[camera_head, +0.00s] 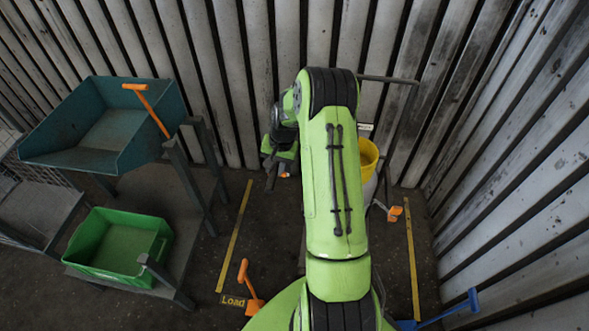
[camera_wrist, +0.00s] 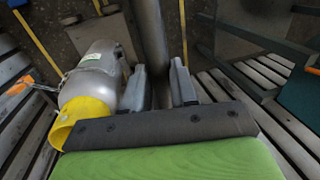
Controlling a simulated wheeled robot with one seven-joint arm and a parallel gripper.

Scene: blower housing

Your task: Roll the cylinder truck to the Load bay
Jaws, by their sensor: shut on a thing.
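The cylinder truck shows behind my arm in the head view: its dark handle bar (camera_head: 392,79) sticks out to the right, and the yellow collar of its grey cylinder (camera_head: 366,157) is partly covered. In the wrist view, my gripper (camera_wrist: 163,86) is shut on the truck's dark bar (camera_wrist: 150,35), with the grey cylinder (camera_wrist: 98,72) and its yellow collar (camera_wrist: 82,112) beside it on the left. The Load bay is marked by a "Load" floor label (camera_head: 233,301) and yellow floor lines, left (camera_head: 236,232) and right (camera_head: 411,258). The truck's base is mostly hidden.
A blue-green bin (camera_head: 105,130) and a green crate (camera_head: 120,245) are on a grey stand at the left. Orange-handled items (camera_head: 250,288) (camera_head: 394,213) and a blue one (camera_head: 470,302) are near the floor lines. Corrugated walls (camera_head: 270,60) close the back and right.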

